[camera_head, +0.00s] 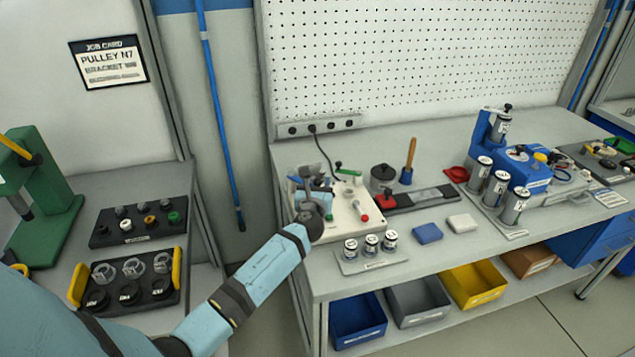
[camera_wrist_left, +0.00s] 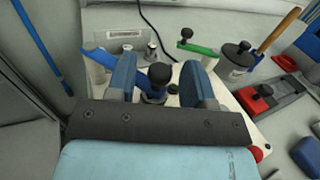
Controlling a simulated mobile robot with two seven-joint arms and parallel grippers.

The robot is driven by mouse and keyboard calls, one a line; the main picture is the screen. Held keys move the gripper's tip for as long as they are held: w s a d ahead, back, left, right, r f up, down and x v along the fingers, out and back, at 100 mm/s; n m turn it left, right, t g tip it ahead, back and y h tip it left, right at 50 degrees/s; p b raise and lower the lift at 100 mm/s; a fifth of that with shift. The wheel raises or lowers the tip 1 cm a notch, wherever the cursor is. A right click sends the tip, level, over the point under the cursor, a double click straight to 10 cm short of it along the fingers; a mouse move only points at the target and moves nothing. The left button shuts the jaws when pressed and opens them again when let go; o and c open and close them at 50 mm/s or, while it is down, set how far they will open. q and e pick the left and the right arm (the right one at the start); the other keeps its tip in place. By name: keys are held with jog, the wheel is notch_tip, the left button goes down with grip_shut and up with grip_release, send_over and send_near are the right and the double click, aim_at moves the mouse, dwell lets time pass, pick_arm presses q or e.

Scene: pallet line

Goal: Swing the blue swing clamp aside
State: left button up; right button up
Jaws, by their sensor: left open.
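The blue swing clamp (camera_wrist_left: 98,58) shows in the left wrist view as a blue bar running from the upper left toward my left finger. It sits on a pale fixture plate (camera_head: 345,205), largely hidden by my gripper in the head view. My left gripper (camera_wrist_left: 160,64) is open over the plate, its two blue fingers on either side of a black knob (camera_wrist_left: 160,75). I cannot tell whether the fingers touch the knob. My left gripper also shows in the head view (camera_head: 314,186). My right gripper is not in view.
A green clamp (camera_wrist_left: 198,48) stands behind the right finger. A red knob (camera_head: 365,218) is at the plate's front. A tray of cylinders (camera_head: 373,261) stands in front, and a black pot (camera_head: 383,177) is to the right. A power strip (camera_head: 318,127) with a cable lies behind.

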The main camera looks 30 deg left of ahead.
pick_arm(q)
jog(key=shift+w+a, duration=0.25)
jog(key=shift+w, duration=0.3)
grip_shut()
jog(key=shift+w+f+n+g+y+b, duration=0.1)
jog(key=shift+w+n+g+y+b, duration=0.7)
jog(key=shift+y, duration=0.4)
jog(key=shift+w+n+g+y, duration=0.55)
jog(key=shift+n+g+y, duration=0.05)
jog(key=shift+n+y, duration=0.2)
jog(key=shift+a, duration=0.1)
grip_release()
